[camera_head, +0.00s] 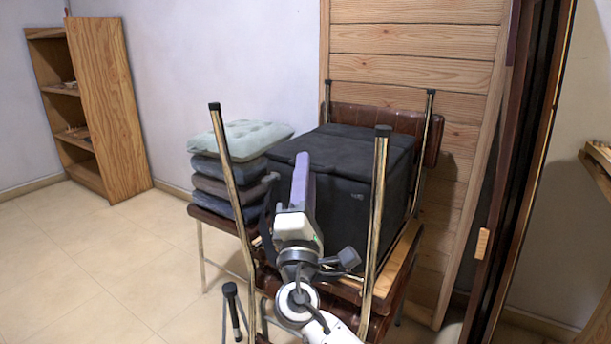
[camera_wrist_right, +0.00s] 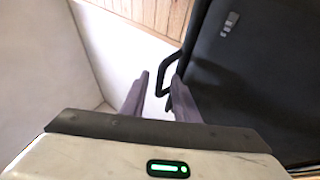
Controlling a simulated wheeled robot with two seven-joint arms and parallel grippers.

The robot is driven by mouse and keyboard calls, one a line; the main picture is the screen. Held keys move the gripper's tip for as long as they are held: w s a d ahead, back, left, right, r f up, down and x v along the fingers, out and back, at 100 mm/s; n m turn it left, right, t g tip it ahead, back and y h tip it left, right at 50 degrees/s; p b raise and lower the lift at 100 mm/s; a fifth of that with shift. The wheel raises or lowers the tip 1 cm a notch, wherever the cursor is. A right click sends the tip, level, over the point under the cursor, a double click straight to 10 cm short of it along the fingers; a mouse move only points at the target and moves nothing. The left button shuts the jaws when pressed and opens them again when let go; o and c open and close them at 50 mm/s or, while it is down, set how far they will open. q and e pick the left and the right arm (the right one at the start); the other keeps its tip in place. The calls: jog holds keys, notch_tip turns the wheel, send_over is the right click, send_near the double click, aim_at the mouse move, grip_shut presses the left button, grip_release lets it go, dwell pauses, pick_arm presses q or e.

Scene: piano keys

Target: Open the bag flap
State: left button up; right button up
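The large black bag (camera_head: 335,190) sits on an upturned chair, with its flat top flap (camera_head: 345,148) lying closed. My right gripper (camera_head: 303,165) is in front of the bag's left part in the head view, fingers pointing up. In the right wrist view the bag's dark face (camera_wrist_right: 265,75) fills the right side, and a black loop handle (camera_wrist_right: 165,70) sticks out from its edge. The two purple-grey fingers (camera_wrist_right: 159,82) are apart, with part of the loop showing between their tips. Contact with the loop cannot be told. My left gripper is not in view.
Folded cushions (camera_head: 228,180) are stacked left of the bag. Metal chair legs (camera_head: 232,185) rise on both sides of my right arm, another one (camera_head: 376,220) at right. A wooden shelf (camera_head: 105,110) stands far left. The floor at left is clear.

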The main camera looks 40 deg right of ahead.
grip_shut()
jog(key=shift+r, duration=0.1)
